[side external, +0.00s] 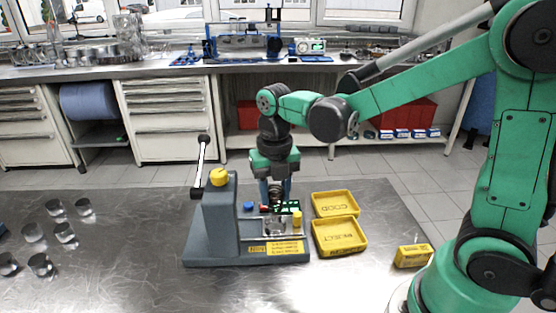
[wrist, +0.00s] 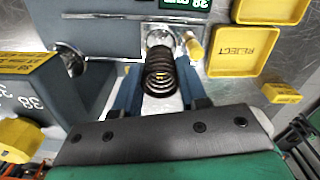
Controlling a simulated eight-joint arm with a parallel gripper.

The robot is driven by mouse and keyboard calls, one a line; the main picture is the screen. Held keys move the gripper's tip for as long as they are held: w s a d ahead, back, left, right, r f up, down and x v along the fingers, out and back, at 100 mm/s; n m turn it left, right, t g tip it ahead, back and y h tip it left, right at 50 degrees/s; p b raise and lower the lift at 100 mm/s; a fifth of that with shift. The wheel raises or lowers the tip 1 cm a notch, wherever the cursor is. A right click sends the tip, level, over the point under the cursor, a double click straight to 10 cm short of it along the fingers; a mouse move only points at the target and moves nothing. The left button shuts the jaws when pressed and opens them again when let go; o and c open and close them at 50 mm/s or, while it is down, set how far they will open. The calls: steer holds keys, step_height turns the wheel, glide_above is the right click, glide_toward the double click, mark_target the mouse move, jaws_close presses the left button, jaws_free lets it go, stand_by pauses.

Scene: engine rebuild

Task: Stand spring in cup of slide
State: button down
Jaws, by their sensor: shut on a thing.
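A dark coil spring (wrist: 160,76) is held between the blue fingers of my gripper (wrist: 160,84), which is shut on it. In the side view my gripper (side external: 275,192) points down above the grey fixture (side external: 212,235), with the spring low between its fingers. The bright metal slide (side external: 276,229) lies on the fixture's front part, with a small yellow knob (side external: 297,218) at its right. In the wrist view the slide's round cup (wrist: 159,37) shows just past the spring's far end. I cannot tell whether the spring touches the cup.
Yellow GOOD (side external: 334,204) and REJECT (side external: 339,236) trays stand right of the fixture. A yellow box (side external: 411,256) lies farther right. The fixture's column carries a lever (side external: 200,167) and a yellow cap (side external: 219,177). Several metal cylinders (side external: 65,233) stand at the left. The bench between is clear.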

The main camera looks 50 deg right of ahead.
steer(key=shift+f, duration=1.95)
steer(key=shift+c, duration=2)
jaws_free()
steer(key=shift+r, duration=2.85)
